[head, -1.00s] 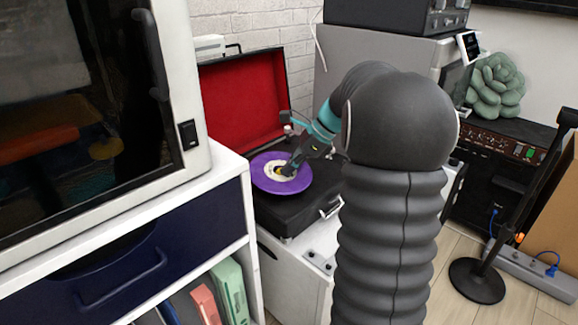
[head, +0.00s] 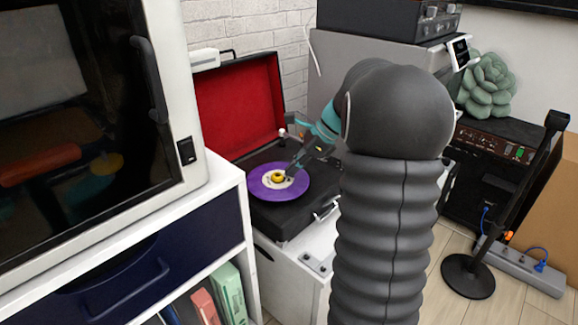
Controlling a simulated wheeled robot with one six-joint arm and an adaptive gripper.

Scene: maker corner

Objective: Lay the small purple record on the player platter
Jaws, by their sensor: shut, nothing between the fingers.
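The small purple record (head: 262,184) has a pale label with a yellow centre. It lies on the record player (head: 292,219), over the place of the platter, which it hides. It looks about flat. The player is a black case with its red-lined lid (head: 236,105) open at the back. My gripper (head: 294,172) is shut and empty, just above the right side of the record's label. Whether the fingertips touch the record I cannot tell. My arm hides the right part of the player.
A white cabinet (head: 215,185) with a glass-doored machine stands close on the left. The white stand (head: 290,265) under the player has a little free top in front. A black stand with a round base (head: 467,277) is on the floor at right.

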